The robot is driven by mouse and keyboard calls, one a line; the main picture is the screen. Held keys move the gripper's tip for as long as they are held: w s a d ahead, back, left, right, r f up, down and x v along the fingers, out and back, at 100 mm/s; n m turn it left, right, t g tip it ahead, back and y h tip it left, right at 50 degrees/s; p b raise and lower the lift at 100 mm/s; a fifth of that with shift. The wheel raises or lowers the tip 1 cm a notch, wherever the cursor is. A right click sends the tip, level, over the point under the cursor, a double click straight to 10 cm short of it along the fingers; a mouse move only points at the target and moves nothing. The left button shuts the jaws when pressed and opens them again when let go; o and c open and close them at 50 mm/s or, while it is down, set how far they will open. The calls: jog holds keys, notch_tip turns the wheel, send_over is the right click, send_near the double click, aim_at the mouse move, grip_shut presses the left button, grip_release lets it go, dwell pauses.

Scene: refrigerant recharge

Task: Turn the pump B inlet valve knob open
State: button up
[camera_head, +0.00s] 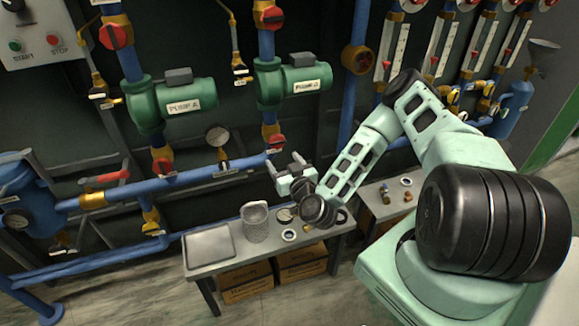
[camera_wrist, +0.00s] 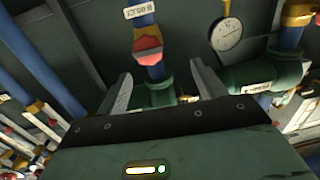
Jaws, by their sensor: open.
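The pump B inlet valve has a red knob (camera_head: 276,142) on the blue vertical pipe below the green pump B (camera_head: 300,78). In the wrist view the scene is inverted, and the red knob (camera_wrist: 148,50) faces me with its white label (camera_wrist: 139,10) above it. My gripper (camera_head: 284,161) is open and empty, just below and in front of the knob in the head view. In the wrist view the knob appears between and slightly above the fingertips (camera_wrist: 160,70), apparently apart from them. The exact gap is unclear.
Pump A (camera_head: 188,102) and its lower red knob (camera_head: 161,165) stand left. A gauge (camera_head: 218,136) sits between the pumps. A blue pipe (camera_head: 347,105) rises right of pump B, near my arm.

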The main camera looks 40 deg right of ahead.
aim_at(278, 142)
jog(key=shift+m+h, duration=0.4)
jog(key=shift+h, duration=0.2)
jog(key=b+x, duration=0.1)
jog(key=x, duration=0.1)
jog(key=d+b+x, duration=0.1)
jog(key=x, duration=0.2)
jog(key=b+x, duration=0.1)
jog(key=x, duration=0.2)
jog(key=shift+d+f, duration=0.3)
jog(key=shift+w, duration=0.3)
jog(key=shift+c, duration=0.3)
jog(key=c, duration=0.9)
jog(key=shift+r+n+p, duration=0.3)
jog(key=shift+n+p, duration=0.05)
jog(key=shift+n, duration=0.15)
jog(key=shift+n+p, duration=0.55)
jog(key=shift+n, duration=0.15)
jog(key=shift+f+n+p, duration=0.2)
jog(key=shift+n+p, duration=0.25)
jog(key=shift+n, duration=0.65)
